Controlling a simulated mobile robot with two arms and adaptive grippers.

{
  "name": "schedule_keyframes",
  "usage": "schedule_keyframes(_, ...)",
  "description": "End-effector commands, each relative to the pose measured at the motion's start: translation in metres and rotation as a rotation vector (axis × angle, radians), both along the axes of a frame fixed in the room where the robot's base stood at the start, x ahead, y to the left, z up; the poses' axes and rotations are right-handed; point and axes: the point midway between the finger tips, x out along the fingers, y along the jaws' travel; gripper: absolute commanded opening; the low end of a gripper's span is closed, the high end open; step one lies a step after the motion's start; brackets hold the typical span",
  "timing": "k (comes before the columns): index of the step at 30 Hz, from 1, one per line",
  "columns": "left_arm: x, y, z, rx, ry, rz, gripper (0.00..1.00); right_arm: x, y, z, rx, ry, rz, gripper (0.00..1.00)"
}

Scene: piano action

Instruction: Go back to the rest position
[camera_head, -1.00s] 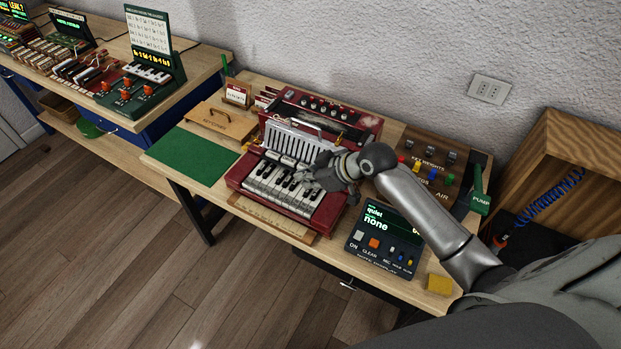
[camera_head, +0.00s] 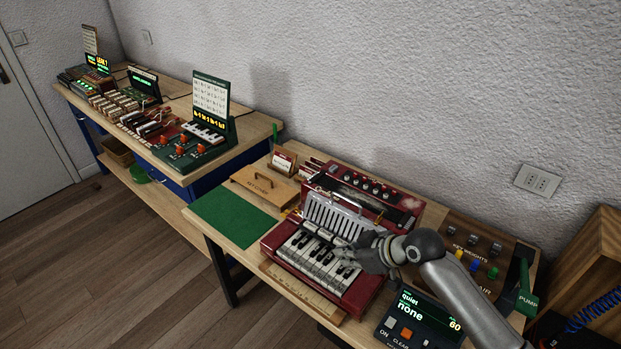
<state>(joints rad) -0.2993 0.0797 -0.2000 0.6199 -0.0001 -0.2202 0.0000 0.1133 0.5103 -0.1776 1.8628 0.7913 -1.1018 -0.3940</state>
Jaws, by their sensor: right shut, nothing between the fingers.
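A red piano accordion (camera_head: 343,238) lies on the wooden bench with its white and black keys (camera_head: 311,263) facing up. My right gripper (camera_head: 347,255) is over the right end of the keys, its arm coming in from the lower right. Its fingers are shut with nothing between them. I cannot tell whether they touch the keys. The gripper hides part of the keyboard and the casing beside it. My left gripper is not in view.
A green mat (camera_head: 236,217) and a wooden lidded box (camera_head: 265,186) lie left of the accordion. A display unit (camera_head: 418,318) reading "quiet none" and a key weights block (camera_head: 478,251) stand at right. A second bench (camera_head: 262,125) with several devices stands at back left.

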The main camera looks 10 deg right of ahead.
Motion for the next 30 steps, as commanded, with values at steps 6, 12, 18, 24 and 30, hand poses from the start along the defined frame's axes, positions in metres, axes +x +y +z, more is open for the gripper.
schedule_keyframes(6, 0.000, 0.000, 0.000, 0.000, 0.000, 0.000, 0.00, -0.022, 0.011, -0.014, -0.009, 0.038, -0.005, 0.00)
schedule_keyframes(12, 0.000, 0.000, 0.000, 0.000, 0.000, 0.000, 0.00, -0.108, 0.033, -0.047, -0.062, 0.177, -0.085, 0.00)
schedule_keyframes(18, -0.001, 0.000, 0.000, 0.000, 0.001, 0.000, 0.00, -0.182, 0.031, -0.056, -0.115, 0.296, -0.235, 0.00)
schedule_keyframes(24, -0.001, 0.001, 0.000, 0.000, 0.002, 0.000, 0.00, -0.231, 0.020, -0.052, -0.153, 0.375, -0.369, 0.00)
schedule_keyframes(30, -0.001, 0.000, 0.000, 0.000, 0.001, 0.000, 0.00, -0.274, 0.006, -0.043, -0.186, 0.445, -0.502, 0.00)
